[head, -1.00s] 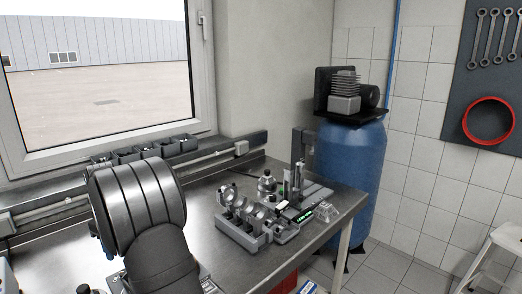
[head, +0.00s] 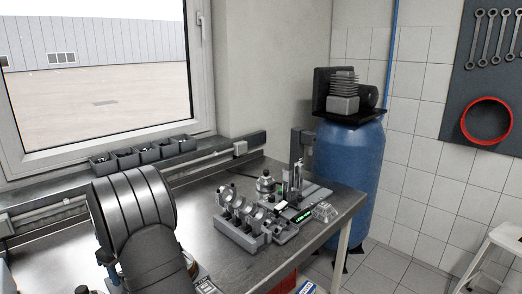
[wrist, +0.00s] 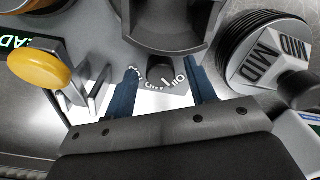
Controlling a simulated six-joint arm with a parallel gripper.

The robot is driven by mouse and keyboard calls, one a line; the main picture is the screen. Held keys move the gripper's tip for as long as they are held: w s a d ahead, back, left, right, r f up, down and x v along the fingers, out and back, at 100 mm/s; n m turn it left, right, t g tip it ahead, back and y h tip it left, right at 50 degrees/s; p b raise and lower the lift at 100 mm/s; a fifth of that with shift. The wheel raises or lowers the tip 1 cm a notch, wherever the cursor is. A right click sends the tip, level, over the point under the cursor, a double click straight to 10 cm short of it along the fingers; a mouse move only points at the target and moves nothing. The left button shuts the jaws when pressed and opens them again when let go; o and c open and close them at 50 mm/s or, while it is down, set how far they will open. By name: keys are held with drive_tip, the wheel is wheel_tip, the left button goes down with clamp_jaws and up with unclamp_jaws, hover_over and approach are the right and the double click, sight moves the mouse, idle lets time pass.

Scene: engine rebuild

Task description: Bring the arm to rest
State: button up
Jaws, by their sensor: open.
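My gripper (wrist: 162,95) shows in the wrist view with its two blue fingers wide apart. A small dark block and a light plate with curved white lettering (wrist: 158,84) lie beyond and between the fingers. I see no object held. A grey metal housing (wrist: 170,22) stands just past the fingertips. In the head view my arm fills the lower left, and the gripper itself is hidden behind it.
Beside my gripper are a yellow knob (wrist: 38,68) on the left and a black ribbed round part marked MID (wrist: 262,55) on the right. A blue tank (head: 350,170) stands beyond.

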wheel_tip(320, 180, up, 17)
wheel_tip(320, 180, down, 17)
drive_tip(key=shift+f, duration=0.2)
drive_tip(key=shift+r+m, duration=0.15)
drive_tip(key=shift+m, duration=1.55)
drive_tip(key=m, duration=0.6)
drive_tip(key=shift+s, duration=0.1)
drive_tip(key=shift+r, duration=3.1)
